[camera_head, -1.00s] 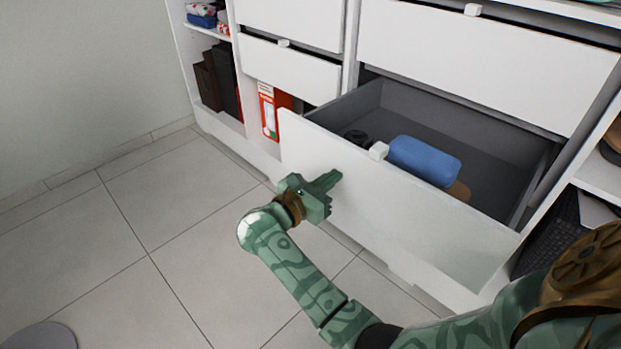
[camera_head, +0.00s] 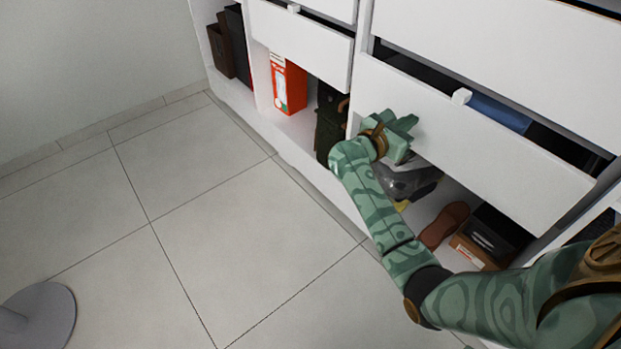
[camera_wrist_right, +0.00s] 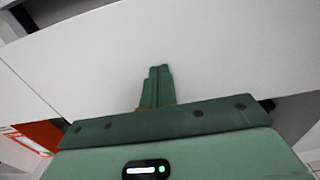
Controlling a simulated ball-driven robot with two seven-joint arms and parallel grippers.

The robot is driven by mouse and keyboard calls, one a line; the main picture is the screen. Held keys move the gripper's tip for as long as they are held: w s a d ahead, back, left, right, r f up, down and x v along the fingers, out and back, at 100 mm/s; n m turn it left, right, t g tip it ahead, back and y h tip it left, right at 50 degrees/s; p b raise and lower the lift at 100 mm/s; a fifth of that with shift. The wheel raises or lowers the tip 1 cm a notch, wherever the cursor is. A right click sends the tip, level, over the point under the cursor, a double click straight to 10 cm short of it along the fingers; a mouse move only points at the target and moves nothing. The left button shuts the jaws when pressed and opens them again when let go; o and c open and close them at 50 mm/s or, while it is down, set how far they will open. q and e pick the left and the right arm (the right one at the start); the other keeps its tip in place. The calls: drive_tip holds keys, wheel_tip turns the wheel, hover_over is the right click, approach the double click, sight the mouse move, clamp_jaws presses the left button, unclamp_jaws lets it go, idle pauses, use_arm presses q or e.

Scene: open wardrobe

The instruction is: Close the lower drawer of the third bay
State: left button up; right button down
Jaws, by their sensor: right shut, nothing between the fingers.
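The lower drawer (camera_head: 490,140) of the third bay has a white front with a small white knob (camera_head: 461,97). It stands a little open; a narrow gap along its top shows a blue item (camera_head: 499,112) inside. My right gripper (camera_head: 411,124) is shut and empty, its fingertips at the left part of the drawer front; they appear to touch it. In the right wrist view the shut fingers (camera_wrist_right: 157,84) point at the white front (camera_wrist_right: 220,50), which fills most of the picture. My left gripper is not in view.
Another drawer front (camera_head: 510,50) lies just above. Below are a brown shoe (camera_head: 443,226), a box (camera_head: 478,252) and grey shoes (camera_head: 408,181). A red-and-white box (camera_head: 288,82) stands in the bay to the left. The tiled floor (camera_head: 210,200) is clear; a grey round base (camera_head: 40,312) stands front left.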

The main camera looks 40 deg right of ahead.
sight(419, 114)
drive_tip(key=d, duration=0.4)
drive_tip(key=shift+w, duration=0.2)
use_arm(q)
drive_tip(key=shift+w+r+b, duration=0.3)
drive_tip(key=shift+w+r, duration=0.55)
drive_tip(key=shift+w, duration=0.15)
use_arm(e)
drive_tip(key=shift+d+r, duration=0.2)
drive_tip(key=shift+r, duration=0.05)
